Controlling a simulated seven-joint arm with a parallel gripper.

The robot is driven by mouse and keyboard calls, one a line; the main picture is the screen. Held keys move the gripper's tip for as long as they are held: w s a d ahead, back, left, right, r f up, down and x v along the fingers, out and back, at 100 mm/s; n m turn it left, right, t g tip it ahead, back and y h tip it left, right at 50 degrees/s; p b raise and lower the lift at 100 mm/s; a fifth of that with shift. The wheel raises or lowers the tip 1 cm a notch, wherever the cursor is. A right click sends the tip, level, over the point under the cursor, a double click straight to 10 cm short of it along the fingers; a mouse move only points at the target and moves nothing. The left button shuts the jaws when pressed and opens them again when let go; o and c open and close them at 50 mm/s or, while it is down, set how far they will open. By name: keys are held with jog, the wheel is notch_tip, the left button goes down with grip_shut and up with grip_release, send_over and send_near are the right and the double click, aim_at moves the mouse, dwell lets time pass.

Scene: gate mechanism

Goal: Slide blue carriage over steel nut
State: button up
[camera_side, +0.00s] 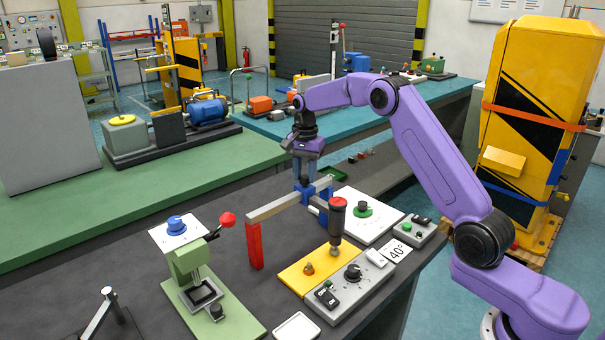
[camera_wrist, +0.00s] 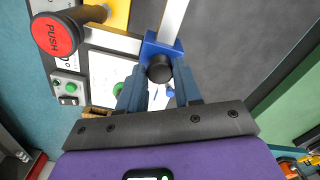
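The blue carriage (camera_side: 306,192) sits on a grey rail (camera_side: 285,205) that runs from a red post (camera_side: 254,245) at the front to a blue post at the back. In the wrist view the blue carriage (camera_wrist: 163,46) carries a black knob (camera_wrist: 160,69). My gripper (camera_side: 305,172) is over the carriage from above. In the wrist view its fingers (camera_wrist: 160,76) are on both sides of the knob, with no clear gap seen.
The plunger (camera_side: 336,218) stands on a yellow plate (camera_side: 300,277) right of the rail. A white dial panel (camera_side: 372,222) lies behind it. A green press (camera_side: 190,270) and a blue-knob plate (camera_side: 168,236) stand left. Dark bench between rail and press is clear.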

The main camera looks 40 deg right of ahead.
jog(key=o, duration=0.3)
jog(key=shift+r, duration=0.15)
notch_tip(320, 180, up, 12)
dwell(0.4)
dwell(0.5)
